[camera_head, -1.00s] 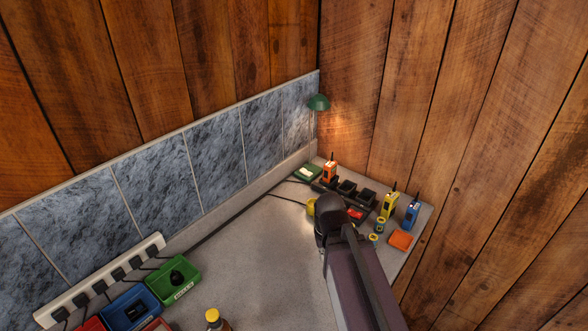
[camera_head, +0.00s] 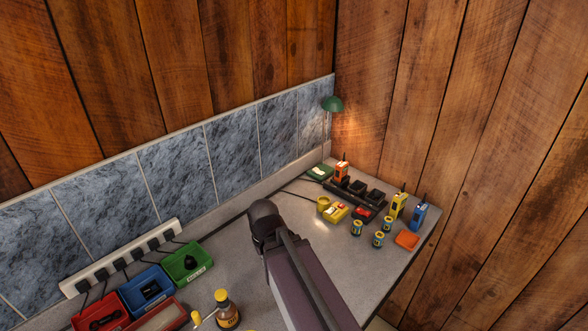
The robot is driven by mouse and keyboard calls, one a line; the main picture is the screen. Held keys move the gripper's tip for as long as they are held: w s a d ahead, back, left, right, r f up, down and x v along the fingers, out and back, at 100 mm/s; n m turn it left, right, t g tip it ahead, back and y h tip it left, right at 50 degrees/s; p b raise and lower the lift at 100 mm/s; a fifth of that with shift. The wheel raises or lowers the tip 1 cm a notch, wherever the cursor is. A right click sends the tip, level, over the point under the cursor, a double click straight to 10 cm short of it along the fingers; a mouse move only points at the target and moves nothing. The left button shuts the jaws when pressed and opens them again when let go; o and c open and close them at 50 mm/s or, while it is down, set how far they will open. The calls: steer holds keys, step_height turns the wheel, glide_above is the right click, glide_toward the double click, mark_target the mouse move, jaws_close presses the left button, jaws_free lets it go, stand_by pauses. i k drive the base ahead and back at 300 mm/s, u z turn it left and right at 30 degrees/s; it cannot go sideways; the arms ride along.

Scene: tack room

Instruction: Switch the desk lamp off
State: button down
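The desk lamp (camera_head: 332,104) has a green shade on a thin stem and stands in the far corner of the counter. It is lit: a warm glow falls on the wood wall beside it. A green block with a pale top (camera_head: 319,172) sits below the shade at the foot of the stem; whether it is the lamp's base or carries a switch is too small to tell. My dark arm reaches up from the bottom of the picture and ends well short of the lamp, to its lower left. My gripper's fingers do not show.
A power strip (camera_head: 118,262), coloured bins (camera_head: 187,262) and a bottle (camera_head: 227,309) are at left. Cables run along the wall.

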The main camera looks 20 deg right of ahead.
mark_target(316, 170)
steer(key=u, duration=0.45)
steer(key=k, duration=1.1)
steer(key=z, duration=0.8)
steer(key=i, duration=1)
steer(key=z, duration=0.05)
